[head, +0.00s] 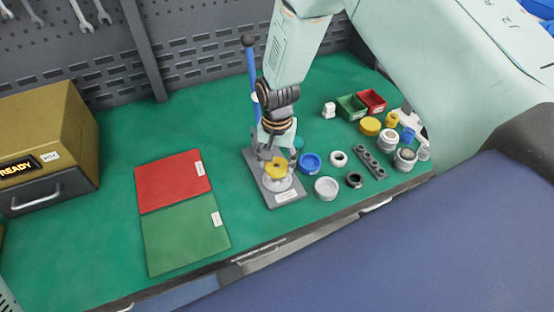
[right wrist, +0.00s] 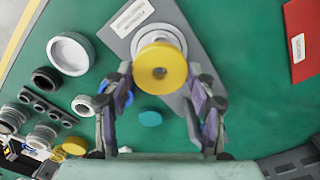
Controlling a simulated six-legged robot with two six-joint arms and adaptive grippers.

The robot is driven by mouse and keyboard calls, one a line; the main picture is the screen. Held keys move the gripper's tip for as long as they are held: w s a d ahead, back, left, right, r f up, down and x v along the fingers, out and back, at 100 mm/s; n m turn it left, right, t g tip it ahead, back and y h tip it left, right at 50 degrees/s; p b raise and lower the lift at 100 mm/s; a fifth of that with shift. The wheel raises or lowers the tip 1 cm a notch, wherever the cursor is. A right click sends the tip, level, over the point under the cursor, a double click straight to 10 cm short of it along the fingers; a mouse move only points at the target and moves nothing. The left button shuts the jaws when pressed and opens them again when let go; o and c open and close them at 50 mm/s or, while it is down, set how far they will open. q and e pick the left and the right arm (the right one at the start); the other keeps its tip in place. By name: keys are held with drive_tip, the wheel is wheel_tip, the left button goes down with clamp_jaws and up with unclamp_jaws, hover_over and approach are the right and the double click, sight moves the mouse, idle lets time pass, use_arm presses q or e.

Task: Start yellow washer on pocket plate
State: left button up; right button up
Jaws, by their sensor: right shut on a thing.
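In the head view my right gripper (head: 274,158) comes down from above and is shut on the washer. A pale round seat (head: 286,196) lies below the washer on a labelled grey plate (head: 256,170); it also shows behind the washer in the right wrist view (right wrist: 158,29). The washer covers most of the seat, and I cannot tell whether they touch. My left gripper is not in view.
A blue lever post (head: 252,70) with a black knob stands at the plate's back. A blue ring (head: 309,163), a white disc (head: 326,188) and a black ring (head: 354,180) lie close on the right. Red (head: 173,180) and green (head: 185,236) mats lie left.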

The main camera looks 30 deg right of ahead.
drive_tip(key=shift+f, duration=0.15)
drive_tip(key=o, duration=0.9)
drive_tip(key=shift+o, duration=0.2)
drive_tip(key=shift+r+p, duration=3.05)
drive_tip(key=shift+r, duration=0.5)
drive_tip(key=shift+f, duration=0.2)
wheel_tip(320, 180, down, 7)
drive_tip(key=b, duration=0.6)
drive_tip(key=shift+r, duration=0.1)
drive_tip(key=shift+s, duration=0.1)
